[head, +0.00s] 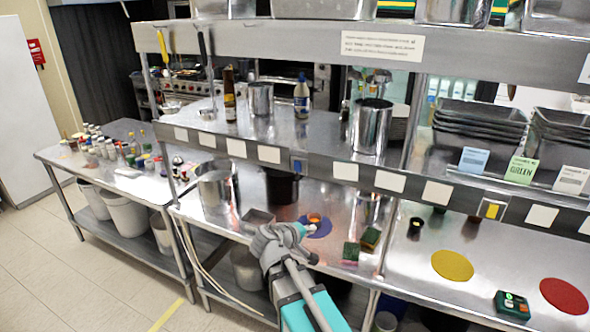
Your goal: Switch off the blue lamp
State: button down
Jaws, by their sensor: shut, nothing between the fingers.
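A small blue fixture (297,165) sits on the front rail of the middle shelf; it may be the blue lamp, but it is too small to tell whether it is lit. My gripper (303,231) is shut and empty, low over the counter's front part, and overlaps the disc's left edge in the picture. It is below the blue fixture and apart from it. Whether the gripper touches the counter cannot be told.
A yellow fixture (492,210) sits farther right on the rail. Green-and-yellow sponges (370,238) lie right of the gripper. A yellow disc (452,266), a red disc (564,296) and a green button box (513,304) are on the right counter. A dark pot (281,186) stands behind.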

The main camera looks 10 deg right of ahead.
aim_at(298, 165)
jog(key=w+a+r+n+t, duration=0.5)
jog(key=a+r+n+t, duration=0.1)
jog(key=a+r, duration=0.3)
jog(key=shift+a+r+t+h, duration=0.3)
jog(key=shift+r+t, duration=0.2)
jog(key=shift+t, duration=0.3)
jog(key=shift+w+d, duration=0.1)
jog(key=shift+w, duration=0.05)
jog(key=p+x, duration=0.2)
jog(key=x, duration=1.1)
jog(key=shift+w+d, duration=0.2)
jog(key=shift+w, duration=0.1)
jog(key=shift+r, duration=0.1)
jog(key=shift+d, duration=0.1)
